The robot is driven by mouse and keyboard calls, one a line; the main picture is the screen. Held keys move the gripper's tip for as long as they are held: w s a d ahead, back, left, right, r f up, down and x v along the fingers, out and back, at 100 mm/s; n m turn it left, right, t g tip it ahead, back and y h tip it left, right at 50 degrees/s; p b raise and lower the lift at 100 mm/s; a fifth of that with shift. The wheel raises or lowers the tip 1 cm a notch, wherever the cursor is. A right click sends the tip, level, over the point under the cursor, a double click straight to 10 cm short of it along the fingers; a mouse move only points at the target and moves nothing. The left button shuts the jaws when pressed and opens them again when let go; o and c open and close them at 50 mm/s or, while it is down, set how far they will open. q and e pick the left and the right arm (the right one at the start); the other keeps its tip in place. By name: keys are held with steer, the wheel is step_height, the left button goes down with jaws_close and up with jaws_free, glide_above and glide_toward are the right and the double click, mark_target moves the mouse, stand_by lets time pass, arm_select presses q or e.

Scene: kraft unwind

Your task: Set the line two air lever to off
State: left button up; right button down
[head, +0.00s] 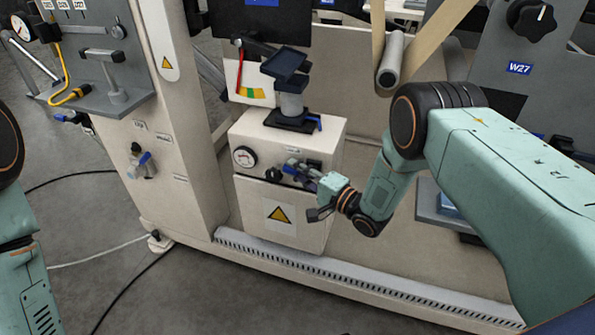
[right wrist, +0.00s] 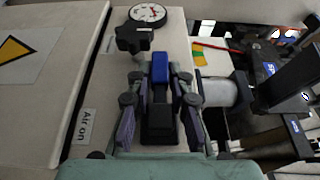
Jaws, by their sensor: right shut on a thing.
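A small lever with a blue handle (head: 290,165) is on the front of the cream cabinet (head: 246,183), right of a round gauge and a black knob. My right gripper (head: 303,172) is at this lever, shut on it. In the right wrist view the blue handle (right wrist: 159,67) lies between the dark fingers of my right gripper (right wrist: 160,88), and its end points up the picture. The fingers hide part of the lever. An "Air on" label (right wrist: 84,126) is left of the gripper there. My left gripper is out of the frames.
A second blue-handled valve (head: 147,160) is on the cream column to the left. The gauge (head: 245,157) and the black star knob (right wrist: 134,38) are close to the gripper. A dark stand (head: 291,90) rises from the cabinet top. Cables lie on the floor at left.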

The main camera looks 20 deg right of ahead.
steer(key=c, duration=1.3)
jaws_free()
steer(key=shift+w, duration=0.1)
steer(key=v, duration=1.2)
